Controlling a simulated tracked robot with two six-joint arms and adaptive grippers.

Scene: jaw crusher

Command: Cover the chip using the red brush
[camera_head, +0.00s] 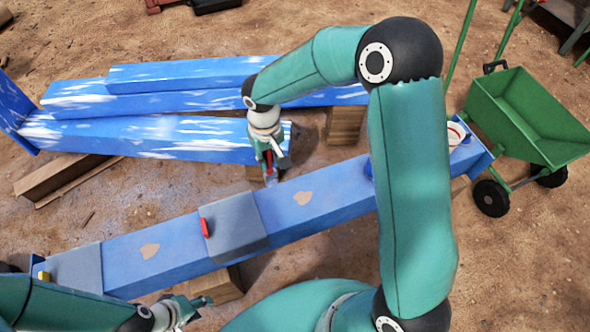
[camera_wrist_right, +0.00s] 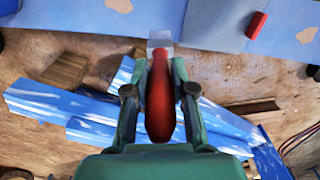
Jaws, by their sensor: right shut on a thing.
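Two tan chips show on the painted blue beam (camera_head: 340,195): the right chip (camera_head: 303,198) and the left chip (camera_head: 150,250). In the right wrist view, chips show at the top left (camera_wrist_right: 118,5) and right edge (camera_wrist_right: 306,35). My right gripper (camera_head: 270,160) is shut on the red brush, whose red handle (camera_wrist_right: 160,105) lies between its fingers. The brush's pale grey head (camera_wrist_right: 159,42) points toward the beam. The brush is just behind the beam, left of the right chip, apart from it. My left gripper (camera_head: 197,309) is open and empty in front of the beam.
A grey patch with a red block (camera_head: 205,227) lies between the chips. A yellow piece (camera_head: 43,276) sits at the beam's left end. A round white container (camera_head: 455,133) stands at its right end. Blue-white beams (camera_head: 150,135) lie behind; a green cart (camera_head: 530,115) stands right.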

